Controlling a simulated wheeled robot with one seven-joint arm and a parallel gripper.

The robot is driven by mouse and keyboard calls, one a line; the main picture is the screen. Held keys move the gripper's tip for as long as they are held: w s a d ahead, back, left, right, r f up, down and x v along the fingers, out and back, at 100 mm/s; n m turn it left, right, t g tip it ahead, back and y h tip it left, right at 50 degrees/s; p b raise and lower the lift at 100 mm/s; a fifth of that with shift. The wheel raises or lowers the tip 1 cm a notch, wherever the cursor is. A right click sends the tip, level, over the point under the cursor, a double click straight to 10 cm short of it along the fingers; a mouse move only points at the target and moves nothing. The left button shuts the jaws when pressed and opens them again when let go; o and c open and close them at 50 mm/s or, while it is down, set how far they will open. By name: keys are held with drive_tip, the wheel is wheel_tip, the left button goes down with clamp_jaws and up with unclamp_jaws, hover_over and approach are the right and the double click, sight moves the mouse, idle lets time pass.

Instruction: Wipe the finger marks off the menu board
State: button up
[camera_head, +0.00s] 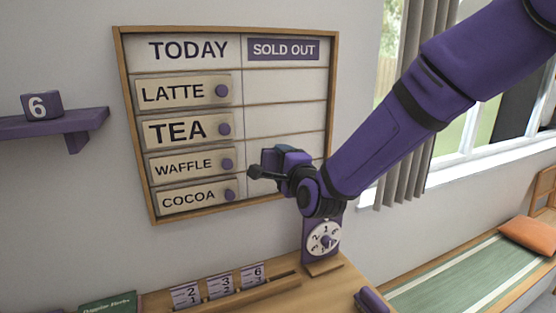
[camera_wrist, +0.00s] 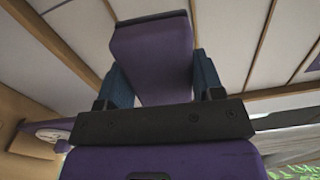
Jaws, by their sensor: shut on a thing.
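The menu board (camera_head: 286,118) hangs on the wall in a wooden frame, with a TODAY column and a SOLD OUT column. Plaques for LATTE (camera_head: 172,92), TEA (camera_head: 176,129), WAFFLE (camera_head: 182,164) and COCOA (camera_head: 188,198) sit in the left column, each with a purple knob. My gripper (camera_head: 284,155) is in front of the lower right column. In the wrist view, my gripper (camera_wrist: 163,82) is shut on a purple block (camera_wrist: 150,45), between its blue fingers. The board's pale strips are behind it; I cannot tell whether the block touches them. I can make out no finger marks.
A purple shelf (camera_head: 55,123) with a 6 block (camera_head: 41,106) is at the left. Below are a counter (camera_head: 322,288), a purple dial stand (camera_head: 323,240), number cards (camera_head: 220,285) and a green book (camera_head: 108,303). A curtain (camera_head: 408,165) and window are at the right.

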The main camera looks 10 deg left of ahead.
drive_tip(key=shift+s+d, duration=0.4)
drive_tip(key=shift+s, duration=0.2)
drive_tip(key=v, duration=0.3)
idle(0.7)
drive_tip(key=shift+x, duration=3.45)
drive_tip(key=shift+x, duration=1)
